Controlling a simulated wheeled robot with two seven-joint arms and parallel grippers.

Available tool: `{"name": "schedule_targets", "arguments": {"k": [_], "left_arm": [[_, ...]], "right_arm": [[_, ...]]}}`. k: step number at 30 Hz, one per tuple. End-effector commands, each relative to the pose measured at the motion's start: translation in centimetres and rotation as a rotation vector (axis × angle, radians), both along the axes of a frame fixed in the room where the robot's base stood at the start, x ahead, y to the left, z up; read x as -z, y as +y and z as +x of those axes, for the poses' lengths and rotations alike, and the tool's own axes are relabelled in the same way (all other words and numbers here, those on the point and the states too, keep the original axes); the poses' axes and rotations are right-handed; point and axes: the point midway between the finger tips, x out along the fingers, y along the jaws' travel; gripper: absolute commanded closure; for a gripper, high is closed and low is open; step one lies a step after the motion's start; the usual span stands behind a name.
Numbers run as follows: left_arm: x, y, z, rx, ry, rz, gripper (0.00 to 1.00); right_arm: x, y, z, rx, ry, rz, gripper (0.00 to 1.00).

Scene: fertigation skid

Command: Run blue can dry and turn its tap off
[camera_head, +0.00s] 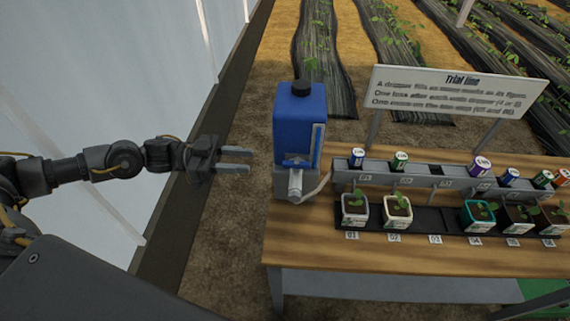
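The blue can (297,115) with a black cap stands upright at the left end of the wooden table (350,255). A pale sight strip (318,145) runs down its right side. Its tap (296,184) is on the lower front, with a blue bar (297,162) lying crosswise above the spout; I cannot tell whether it is on or off. A pale hose leads from it to the right. My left gripper (250,161) is open and empty, just left of the can and apart from it, fingers pointing right. My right gripper is not in view.
A grey rail (440,182) holds several coloured droppers. Below it a black tray (435,220) carries several potted seedlings, with spot 03 empty. A "Trial line" sign (455,92) stands behind. A translucent wall (100,80) is at left; open soil lies left of the table.

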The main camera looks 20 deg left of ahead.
Motion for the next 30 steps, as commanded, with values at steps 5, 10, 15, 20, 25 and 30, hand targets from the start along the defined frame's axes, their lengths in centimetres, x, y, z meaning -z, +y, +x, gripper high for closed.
{"name": "schedule_targets", "arguments": {"k": [5, 10, 15, 20, 25, 30], "left_arm": [[-0.2, -0.7, 0.2, 0.001, 0.000, -0.002, 0.65], [-0.4, -3.3, 0.8, 0.002, -0.001, -0.004, 0.65], [-0.4, -6.4, 1.7, -0.001, -0.002, -0.003, 0.65], [-0.2, -8.8, 2.3, -0.001, -0.001, -0.001, 0.65], [-0.1, -10.1, 2.7, -0.003, -0.002, 0.000, 0.65], [0.0, -10.5, 2.8, -0.003, -0.001, 0.000, 0.65]], "right_arm": [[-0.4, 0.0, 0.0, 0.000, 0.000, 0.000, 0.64], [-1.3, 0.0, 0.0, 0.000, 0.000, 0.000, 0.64], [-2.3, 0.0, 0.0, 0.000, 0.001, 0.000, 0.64], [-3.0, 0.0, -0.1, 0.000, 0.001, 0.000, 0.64], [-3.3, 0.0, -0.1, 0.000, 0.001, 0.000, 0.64], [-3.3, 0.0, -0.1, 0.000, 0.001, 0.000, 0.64]]}}
